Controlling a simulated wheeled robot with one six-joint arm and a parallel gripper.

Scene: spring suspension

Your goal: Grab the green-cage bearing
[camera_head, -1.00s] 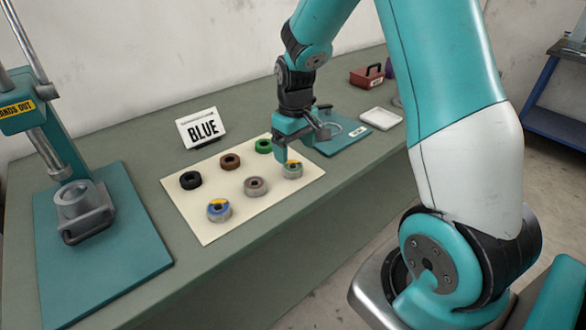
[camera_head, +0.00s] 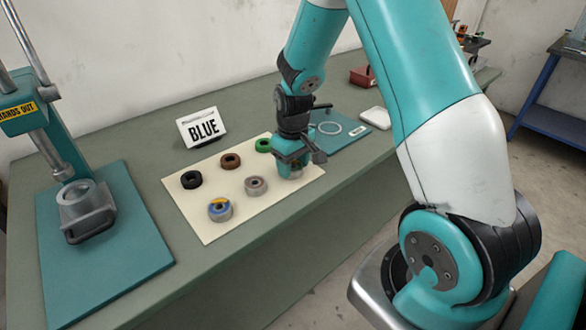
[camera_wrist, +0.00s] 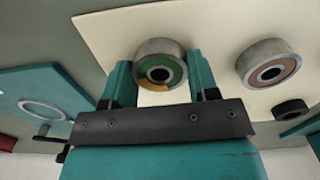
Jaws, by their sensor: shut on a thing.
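The green-cage bearing (camera_wrist: 147,72) is a steel ring with a green cage and a yellow patch. It sits between the two fingers of my gripper (camera_wrist: 160,76) in the wrist view. My gripper (camera_head: 291,172) is shut on it at the right part of the cream mat (camera_head: 225,224), where the hand hides most of the bearing. I cannot tell any lift off the mat. A bearing with a pinkish-brown cage (camera_head: 256,179) stands to its left, apart from it. A blue-cage bearing with a yellow patch (camera_head: 219,217) is at the mat's front.
Black (camera_head: 191,187), brown (camera_head: 230,167) and green (camera_head: 258,150) rings line the mat's back. A BLUE sign (camera_head: 202,128) stands behind. A teal press (camera_head: 100,255) is at left. A teal plate with a white ring outline (camera_head: 329,128) and a white tray (camera_head: 375,118) are at right.

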